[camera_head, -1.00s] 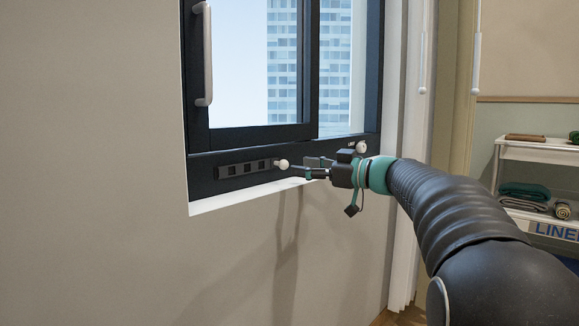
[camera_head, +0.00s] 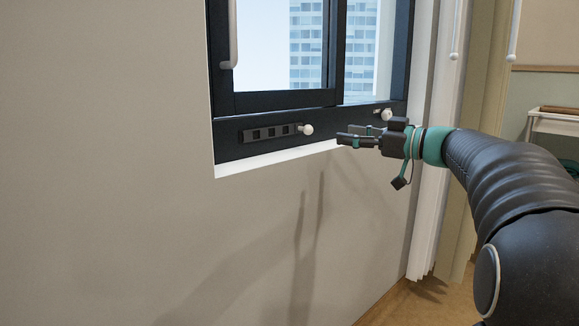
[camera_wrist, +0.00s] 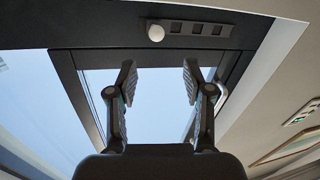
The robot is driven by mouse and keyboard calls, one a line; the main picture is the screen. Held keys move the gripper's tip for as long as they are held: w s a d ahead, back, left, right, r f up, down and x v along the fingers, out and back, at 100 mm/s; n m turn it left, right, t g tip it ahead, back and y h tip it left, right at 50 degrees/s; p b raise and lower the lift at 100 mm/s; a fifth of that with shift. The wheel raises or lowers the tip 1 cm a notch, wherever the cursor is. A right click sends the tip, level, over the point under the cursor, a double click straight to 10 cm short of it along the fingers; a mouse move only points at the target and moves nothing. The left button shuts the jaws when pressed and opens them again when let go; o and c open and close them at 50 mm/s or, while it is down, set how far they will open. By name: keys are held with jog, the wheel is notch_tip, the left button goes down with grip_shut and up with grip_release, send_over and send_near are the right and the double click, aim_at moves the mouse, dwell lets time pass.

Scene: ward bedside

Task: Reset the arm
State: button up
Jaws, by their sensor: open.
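My gripper (camera_head: 348,136) is open and empty at the end of my outstretched arm. In the head view it is just below the dark window frame (camera_head: 285,101), to the right of a white round knob (camera_head: 306,129). A visible gap separates the fingertips from that knob. In the wrist view my gripper (camera_wrist: 159,80) has its two fingers spread apart with nothing between them. The white knob (camera_wrist: 156,33) and its slotted dark strip (camera_wrist: 198,28) show beyond the fingertips.
A second white knob (camera_head: 387,115) sits on the frame behind my gripper. A vertical handle (camera_head: 232,35) is on the sash. The plain wall (camera_head: 110,150) is at left. Pale blinds (camera_head: 434,150) hang beside the window, near my arm. A shelf cart (camera_head: 555,124) stands at far right.

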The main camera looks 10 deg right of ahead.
notch_tip(320, 180, down, 11)
jog(key=d+m+g+h, duration=0.2)
jog(key=m+h, duration=0.1)
jog(key=m, duration=0.5)
jog(key=s+a+f+m+g+h+p, duration=0.1)
jog(key=s+a+f+m+g+h, duration=0.25)
jog(key=s+f, duration=0.5)
jog(key=s+a+f+m+g+h+p, duration=0.1)
jog(key=s+f+h+p, duration=0.15)
jog(key=s, duration=0.65)
jog(key=s+f+m+g+h+p, duration=0.2)
jog(key=s+f+h, duration=0.1)
jog(key=s, duration=0.6)
jog(key=s+a+r+n+t+h+p, duration=0.1)
jog(key=s+a+r+n+t+p, duration=0.1)
jog(key=s, duration=0.4)
jog(key=shift+s+a+r+n+p, duration=0.4)
jog(key=shift+a+r+n+p, duration=0.25)
jog(key=shift+a+r+p, duration=0.3)
jog(key=shift+a+f, duration=0.1)
jog(key=shift+f, duration=0.05)
